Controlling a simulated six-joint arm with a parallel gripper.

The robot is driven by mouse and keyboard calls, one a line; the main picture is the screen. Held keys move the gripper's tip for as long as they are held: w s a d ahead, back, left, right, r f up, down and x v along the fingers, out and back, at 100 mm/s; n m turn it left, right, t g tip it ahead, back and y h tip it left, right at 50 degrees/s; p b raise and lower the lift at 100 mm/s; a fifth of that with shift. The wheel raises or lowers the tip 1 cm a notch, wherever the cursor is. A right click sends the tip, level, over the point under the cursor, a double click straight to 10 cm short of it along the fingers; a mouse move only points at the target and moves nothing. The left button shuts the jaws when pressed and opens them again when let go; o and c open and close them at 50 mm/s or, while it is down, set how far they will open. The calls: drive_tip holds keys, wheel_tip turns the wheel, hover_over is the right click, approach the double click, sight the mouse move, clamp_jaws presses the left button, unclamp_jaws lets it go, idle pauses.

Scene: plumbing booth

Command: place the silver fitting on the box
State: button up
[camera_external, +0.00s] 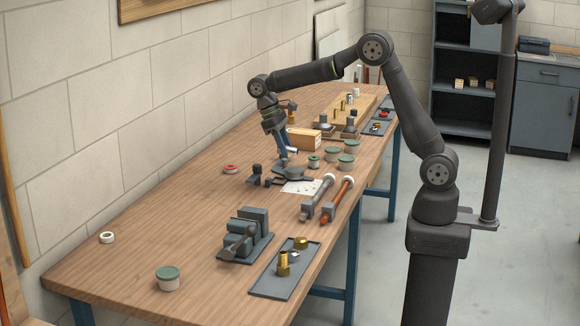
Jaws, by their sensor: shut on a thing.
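My gripper (284,160) points down over the middle of the table, just left of and in front of the box. It is shut on a small piece that is hard to make out. A bright silvery piece, seemingly the silver fitting (293,150), shows right at the fingers. The box (305,140) is small and light brown, sits on the table, and is partly hidden by my wrist on its left. The silvery piece appears apart from the box top.
Green-lidded tubs (346,161) stand right of the gripper. A wooden board (345,115) with fittings is behind. A dark tray (270,282) is at front. The table's left side is mostly clear.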

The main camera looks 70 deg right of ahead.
drive_tip(key=s+d, duration=0.4)
drive_tip(key=d, duration=0.9)
drive_tip(key=s+d, duration=0.5)
drive_tip(key=d, duration=0.7)
drive_tip(key=s+d+r, duration=0.1)
drive_tip(key=s+d, duration=1.5)
drive_tip(key=s, duration=0.1)
drive_tip(key=g, duration=0.1)
hover_over(357, 162)
drive_tip(key=w, duration=0.2)
drive_tip(key=f, duration=1.1)
drive_tip(key=shift+s+f, duration=0.2)
drive_tip(key=shift+f, duration=0.2)
drive_tip(key=shift+w+f, duration=0.1)
drive_tip(key=shift+f, duration=1.95)
drive_tip(key=shift+f, duration=0.15)
